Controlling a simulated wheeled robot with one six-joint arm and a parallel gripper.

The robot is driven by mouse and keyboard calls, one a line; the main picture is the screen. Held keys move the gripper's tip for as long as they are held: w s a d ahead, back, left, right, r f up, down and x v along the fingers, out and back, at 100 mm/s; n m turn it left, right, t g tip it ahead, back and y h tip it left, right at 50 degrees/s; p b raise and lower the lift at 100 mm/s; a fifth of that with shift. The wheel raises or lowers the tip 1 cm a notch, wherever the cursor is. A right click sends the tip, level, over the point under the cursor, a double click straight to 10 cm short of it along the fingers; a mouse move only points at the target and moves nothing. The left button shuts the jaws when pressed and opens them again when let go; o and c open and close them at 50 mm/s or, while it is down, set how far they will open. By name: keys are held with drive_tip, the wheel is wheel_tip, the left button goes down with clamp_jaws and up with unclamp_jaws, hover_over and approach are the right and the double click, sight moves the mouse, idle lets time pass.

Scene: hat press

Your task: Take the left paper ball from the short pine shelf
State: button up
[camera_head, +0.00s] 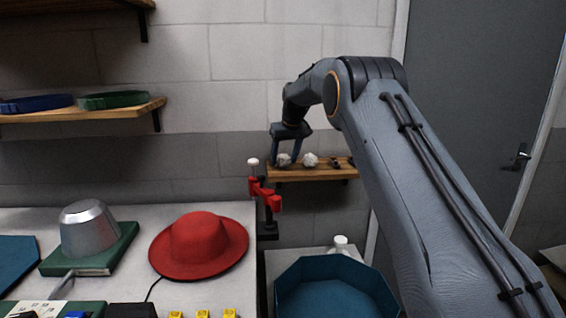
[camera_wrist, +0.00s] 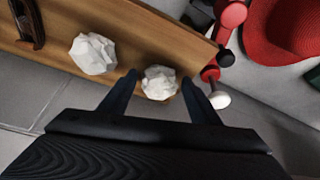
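The short pine shelf (camera_head: 325,174) is on the wall behind the red lever post; its wooden top (camera_wrist: 175,40) fills the upper part of the wrist view. The left paper ball (camera_head: 284,160), crumpled and white, sits near the shelf's left end. In the wrist view this ball (camera_wrist: 159,86) lies between my fingers, with a small gap on each side. My gripper (camera_head: 284,158) is open and points down at it; its fingertips also show in the wrist view (camera_wrist: 160,78). A second paper ball (camera_head: 311,160) sits to the right, outside my fingers, and appears left in the wrist view (camera_wrist: 93,54).
A red lever post (camera_head: 265,195) with a white knob stands close left of the shelf. Small dark items (camera_head: 337,163) lie right of the balls. A red hat (camera_head: 199,245) is on the left table.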

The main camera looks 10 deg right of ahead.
drive_tip(key=c, duration=0.8)
